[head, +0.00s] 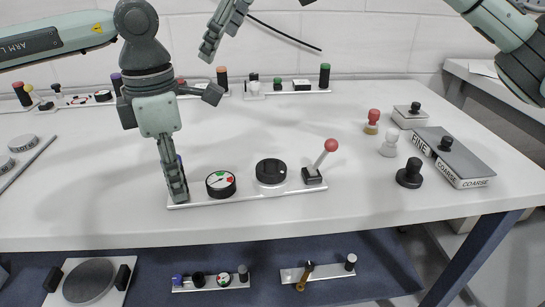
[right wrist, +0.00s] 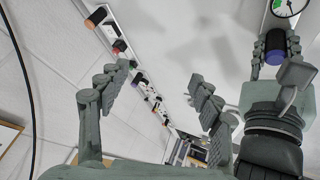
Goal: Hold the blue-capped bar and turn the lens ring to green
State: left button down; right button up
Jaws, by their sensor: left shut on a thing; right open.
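My left gripper (head: 175,185) points down at the left end of a white base strip (head: 240,194) near the table's front. It is shut on an upright bar; its fingers hide most of it, with a little blue showing. The blue cap (right wrist: 274,48) shows between its fingers in the right wrist view. On the same strip sit a dial (head: 221,184) with green and red marks, a black round ring part (head: 271,171), and a red-ball lever (head: 319,162). My right gripper (head: 218,38) is raised above the table's back; its fingers are apart and empty in the right wrist view (right wrist: 162,80).
Right of the strip stand a black knob (head: 409,174), small red (head: 372,121) and white (head: 388,144) pegs, and grey boxes marked FINE and COARSE (head: 455,158). Similar strips (head: 290,87) line the back edge. Grey discs (head: 22,143) and a rod lie far left. The table middle is clear.

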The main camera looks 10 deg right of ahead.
jog(key=s+d+f+g+h, duration=0.3)
jog(key=s+d+f, duration=0.15)
jog(key=s, duration=0.25)
jog(key=n+g+h, duration=0.1)
jog(key=g+h, duration=0.1)
jog(key=g, duration=0.1)
send_near(273, 167)
notch_tip(273, 167, down, 8)
jog(key=shift+f, duration=0.15)
jog(key=shift+c, duration=0.4)
jog(key=c, duration=1.1)
